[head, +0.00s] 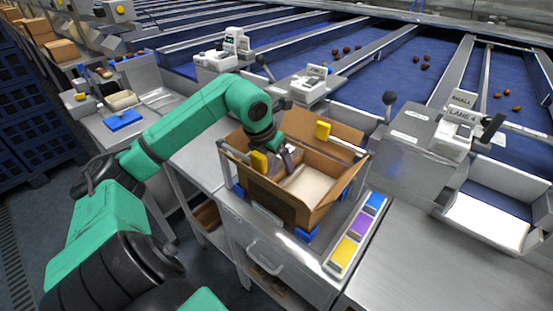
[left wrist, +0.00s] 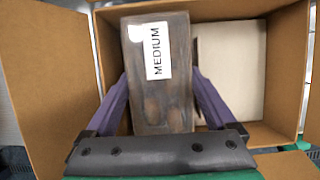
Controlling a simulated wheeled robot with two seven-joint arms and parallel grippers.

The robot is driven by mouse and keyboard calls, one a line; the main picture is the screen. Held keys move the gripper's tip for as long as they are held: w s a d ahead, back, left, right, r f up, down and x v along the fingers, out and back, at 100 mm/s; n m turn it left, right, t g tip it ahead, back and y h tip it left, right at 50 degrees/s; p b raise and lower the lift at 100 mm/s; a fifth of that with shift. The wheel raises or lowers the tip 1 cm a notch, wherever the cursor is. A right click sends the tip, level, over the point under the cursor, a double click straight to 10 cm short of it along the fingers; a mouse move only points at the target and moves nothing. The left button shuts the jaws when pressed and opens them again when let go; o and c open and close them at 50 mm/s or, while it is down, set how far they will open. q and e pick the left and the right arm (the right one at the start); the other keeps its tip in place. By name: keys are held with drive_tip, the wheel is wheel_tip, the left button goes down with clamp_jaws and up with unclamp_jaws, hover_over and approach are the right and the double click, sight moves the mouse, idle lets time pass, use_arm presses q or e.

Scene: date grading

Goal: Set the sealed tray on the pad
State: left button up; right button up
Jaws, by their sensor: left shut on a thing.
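The sealed tray (left wrist: 142,100) is a dark, film-covered pack with a white "MEDIUM" label in the left wrist view. Brown dates show faintly through its film. My left gripper (left wrist: 161,75) has its purple fingers on the tray's two sides and is shut on it. In the head view the left gripper (head: 286,157) reaches down into an open cardboard box (head: 283,209), where the tray is mostly hidden. A pale, flat pad (head: 309,187) lies in the box, right of the gripper. It also shows in the left wrist view (left wrist: 232,75), beside the tray. I cannot tell whether the tray touches the bottom.
A strip of blue, purple and yellow blocks (head: 358,225) lies right of the box. Bare steel bench (head: 400,260) is free further right. Scales (head: 308,85) stand behind.

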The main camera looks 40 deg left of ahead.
use_arm(q)
drive_tip(key=shift+f, duration=0.25)
drive_tip(key=o, duration=1.2)
drive_tip(key=shift+r, duration=0.1)
wheel_tip(320, 180, up, 12)
drive_tip(key=p, duration=0.9)
